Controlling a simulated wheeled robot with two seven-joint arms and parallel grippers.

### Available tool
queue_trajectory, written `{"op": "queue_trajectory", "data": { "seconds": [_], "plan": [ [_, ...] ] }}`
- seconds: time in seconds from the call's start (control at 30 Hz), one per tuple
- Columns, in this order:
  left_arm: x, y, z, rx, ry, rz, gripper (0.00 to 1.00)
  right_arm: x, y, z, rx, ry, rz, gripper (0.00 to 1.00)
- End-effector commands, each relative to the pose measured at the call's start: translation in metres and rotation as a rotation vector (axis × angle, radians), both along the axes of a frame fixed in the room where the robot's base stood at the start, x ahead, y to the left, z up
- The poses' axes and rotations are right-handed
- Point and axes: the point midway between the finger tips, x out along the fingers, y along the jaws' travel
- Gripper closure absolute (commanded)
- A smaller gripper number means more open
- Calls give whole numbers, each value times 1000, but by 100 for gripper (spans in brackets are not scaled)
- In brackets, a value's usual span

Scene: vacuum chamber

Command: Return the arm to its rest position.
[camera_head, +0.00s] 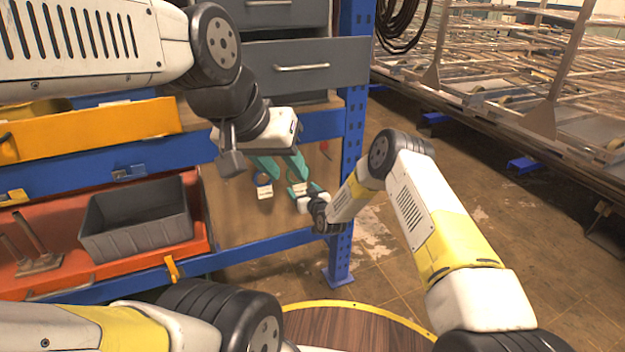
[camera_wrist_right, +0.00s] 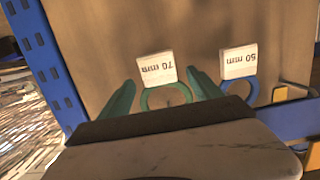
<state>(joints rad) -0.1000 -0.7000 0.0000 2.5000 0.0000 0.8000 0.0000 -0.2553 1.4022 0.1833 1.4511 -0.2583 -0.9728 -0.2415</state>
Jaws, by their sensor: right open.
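My right arm (camera_head: 430,215) comes in from the right and bends down to a wrist low by the rack post. In the right wrist view my right gripper (camera_wrist_right: 160,88) is open. Its teal fingers stand either side of a green ring with a "70 mm" tag (camera_wrist_right: 156,68); I cannot tell whether they touch it. A "50 mm" tag (camera_wrist_right: 239,62) with a blue ring is beside it.
The blue rack post (camera_head: 353,130) stands close to both arms. A grey bin (camera_head: 135,240) sits on a red shelf at left, below a yellow bin (camera_head: 95,132). Grey drawers (camera_head: 300,68) are above. The floor right of the post (camera_head: 420,130) is open.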

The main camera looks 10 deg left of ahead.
Motion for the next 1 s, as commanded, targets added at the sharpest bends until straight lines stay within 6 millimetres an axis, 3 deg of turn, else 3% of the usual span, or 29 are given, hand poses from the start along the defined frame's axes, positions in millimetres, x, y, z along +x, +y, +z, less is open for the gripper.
{"op": "queue_trajectory", "data": {
  "seconds": [0.4, 0.57, 0.67, 0.8, 1.0],
  "plan": [
    [0, 0, 0, 0, 0, 0, 64, -50, -35, 11, -1, 2, -1, 26],
    [0, 0, 0, 0, 0, 0, 64, -52, -43, 24, -8, 3, -2, 26],
    [0, 0, 0, 0, 0, 0, 64, -43, -53, 50, -30, 19, -5, 26],
    [0, 0, 0, 0, 0, 0, 64, -30, -80, 109, -83, 73, -21, 26],
    [0, 0, 0, 0, 0, 0, 64, -37, -133, 192, -159, 176, -68, 26]
  ]
}}
